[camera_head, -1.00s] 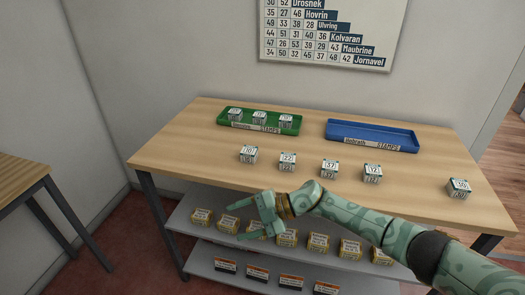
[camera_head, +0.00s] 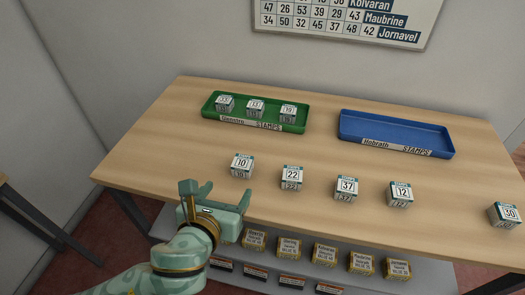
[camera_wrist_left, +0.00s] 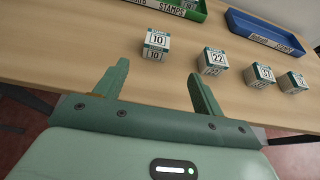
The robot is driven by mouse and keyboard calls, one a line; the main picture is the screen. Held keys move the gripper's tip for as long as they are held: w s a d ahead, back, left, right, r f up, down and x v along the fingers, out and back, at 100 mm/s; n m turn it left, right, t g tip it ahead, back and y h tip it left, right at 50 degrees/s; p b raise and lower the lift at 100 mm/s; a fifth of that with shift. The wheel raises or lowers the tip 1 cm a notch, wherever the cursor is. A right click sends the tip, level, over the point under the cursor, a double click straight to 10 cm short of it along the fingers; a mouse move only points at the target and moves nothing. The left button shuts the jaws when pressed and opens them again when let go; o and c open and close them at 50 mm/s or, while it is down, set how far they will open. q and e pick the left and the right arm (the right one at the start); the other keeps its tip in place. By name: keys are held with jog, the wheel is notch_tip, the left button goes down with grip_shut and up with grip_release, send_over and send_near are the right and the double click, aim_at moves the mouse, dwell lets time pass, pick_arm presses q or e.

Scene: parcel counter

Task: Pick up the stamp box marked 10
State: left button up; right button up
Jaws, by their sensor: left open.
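The stamp box marked 10 (camera_head: 241,165) is a small white cube with a teal-edged label. It stands upright near the front edge of the counter, at the left end of a row of boxes. In the left wrist view the box marked 10 (camera_wrist_left: 156,46) lies beyond the fingertips, between the lines of the two spread fingers (camera_wrist_left: 158,82), and is not touched. My right gripper is not in view.
Boxes marked 22 (camera_head: 292,178), 37 (camera_head: 346,190), 12 (camera_head: 399,195) and 30 (camera_head: 504,215) stand to the right. A green tray (camera_head: 293,128) holds three boxes; a blue tray (camera_head: 395,130) is empty. A lower shelf (camera_head: 420,283) holds several packets. Bare wood lies behind the row.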

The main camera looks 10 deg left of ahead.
aim_at(244, 160)
pick_arm(q)
jog(key=b+x, duration=0.4)
jog(key=x, duration=0.6)
jog(key=shift+w, duration=0.4)
jog(key=b+x, duration=0.2)
jog(key=x, duration=0.1)
jog(key=b+x, duration=0.1)
jog(key=x, duration=0.1)
jog(key=shift+w+a+f+b, duration=0.1)
jog(key=shift+a+f+b, duration=0.05)
jog(key=shift+a+b, duration=0.15)
jog(key=shift+w, duration=0.15)
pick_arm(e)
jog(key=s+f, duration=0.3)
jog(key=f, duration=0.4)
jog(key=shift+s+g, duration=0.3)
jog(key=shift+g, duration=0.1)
pick_arm(q)
jog(key=c, duration=1.1)
